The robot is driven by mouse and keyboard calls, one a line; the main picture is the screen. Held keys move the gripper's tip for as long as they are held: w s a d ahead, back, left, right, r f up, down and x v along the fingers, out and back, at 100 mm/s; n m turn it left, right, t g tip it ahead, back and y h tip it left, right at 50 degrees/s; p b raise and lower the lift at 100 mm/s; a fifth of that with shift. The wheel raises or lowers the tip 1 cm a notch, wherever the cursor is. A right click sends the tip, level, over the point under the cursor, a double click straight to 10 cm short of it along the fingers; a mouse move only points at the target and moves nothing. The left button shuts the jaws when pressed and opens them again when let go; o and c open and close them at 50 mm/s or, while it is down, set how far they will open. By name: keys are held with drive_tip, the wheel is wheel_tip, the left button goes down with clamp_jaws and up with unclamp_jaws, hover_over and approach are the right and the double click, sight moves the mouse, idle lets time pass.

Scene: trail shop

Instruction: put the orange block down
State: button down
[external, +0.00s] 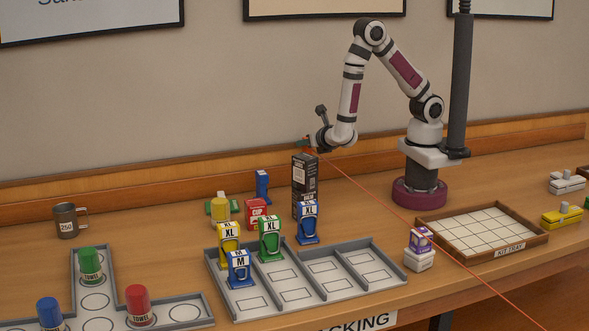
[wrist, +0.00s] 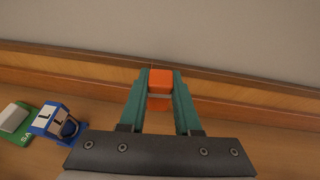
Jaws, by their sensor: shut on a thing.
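The orange block (wrist: 160,81) sits between the two green fingers of my gripper (wrist: 159,92) in the wrist view, and the gripper is shut on it. In the external view my gripper (external: 311,145) is at the back of the table, close to the wall, above and behind a tall black box (external: 305,186). Only a small orange-red bit of the block shows there. The block appears held above the table, but its exact height is hard to tell.
A blue carabiner-like piece (external: 262,187) and a green-and-yellow piece (external: 218,208) stand left of the black box. A grey divided tray (external: 337,285) is in front, holding several coloured pieces. The kit tray (external: 428,219) lies right. A thin orange line crosses the table.

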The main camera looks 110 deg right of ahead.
wheel_tip(320, 180, up, 10)
drive_tip(key=shift+f, duration=0.15)
drive_tip(key=a+n+t+y, duration=0.4)
drive_tip(key=a+n+t, duration=0.4)
drive_tip(key=a, duration=2.1)
drive_tip(key=f, duration=1.3)
drive_tip(key=a+f, duration=0.1)
drive_tip(key=f, duration=0.6)
drive_tip(key=shift+f, duration=0.35)
drive_tip(key=c, duration=0.6)
unclamp_jaws()
drive_tip(key=shift+f, duration=0.1)
